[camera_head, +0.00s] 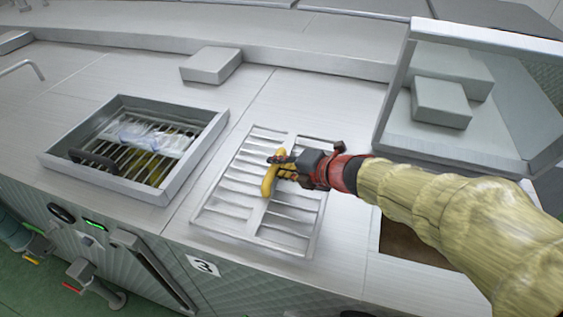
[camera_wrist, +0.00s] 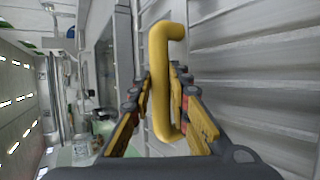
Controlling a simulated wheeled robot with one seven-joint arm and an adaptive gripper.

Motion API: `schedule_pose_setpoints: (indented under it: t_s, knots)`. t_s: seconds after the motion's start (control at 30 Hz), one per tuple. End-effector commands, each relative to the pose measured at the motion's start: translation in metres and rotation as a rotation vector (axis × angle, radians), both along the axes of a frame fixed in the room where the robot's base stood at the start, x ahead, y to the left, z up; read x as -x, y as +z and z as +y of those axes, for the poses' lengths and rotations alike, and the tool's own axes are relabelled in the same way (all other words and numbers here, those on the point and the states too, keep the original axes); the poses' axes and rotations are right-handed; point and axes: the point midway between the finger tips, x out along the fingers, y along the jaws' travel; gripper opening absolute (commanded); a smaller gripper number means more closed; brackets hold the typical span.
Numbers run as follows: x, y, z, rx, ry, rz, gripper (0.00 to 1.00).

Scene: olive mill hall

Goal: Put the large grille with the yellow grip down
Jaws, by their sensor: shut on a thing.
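The large grille (camera_head: 237,186) is a pale metal frame with crosswise slats. It lies flat on or just above the steel top, in the middle of the head view; I cannot tell whether it touches. Its yellow grip (camera_head: 268,184) stands up from its middle bar. My gripper (camera_head: 281,168) is shut on this grip. In the wrist view the yellow grip (camera_wrist: 160,80) passes between my two fingers (camera_wrist: 163,110), and the slats of the grille (camera_wrist: 260,75) show behind it.
Left of the grille is a raised-rim opening (camera_head: 190,172) with a dark-handled grate and a clear plastic bag (camera_head: 150,138) on it. At the right, a lidded hatch stands open, its lid (camera_head: 400,145) raised. A steel block (camera_head: 211,65) sits behind. A label "3" (camera_head: 204,266) marks the front.

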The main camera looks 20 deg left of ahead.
Motion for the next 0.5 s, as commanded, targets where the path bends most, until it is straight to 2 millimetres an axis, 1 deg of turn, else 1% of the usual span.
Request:
schedule_pose_setpoints:
  t_s: [0.1, 0.17, 0.47, 0.5]
  knots:
    - [-0.001, -0.012, 0.000, -0.004, 0.000, -0.003, 0.00]
    - [-0.001, -0.015, 0.000, -0.005, -0.001, -0.004, 0.00]
    - [-0.001, -0.016, 0.000, -0.004, 0.000, -0.005, 0.00]
    - [0.000, -0.020, -0.001, 0.000, -0.001, -0.001, 0.18]
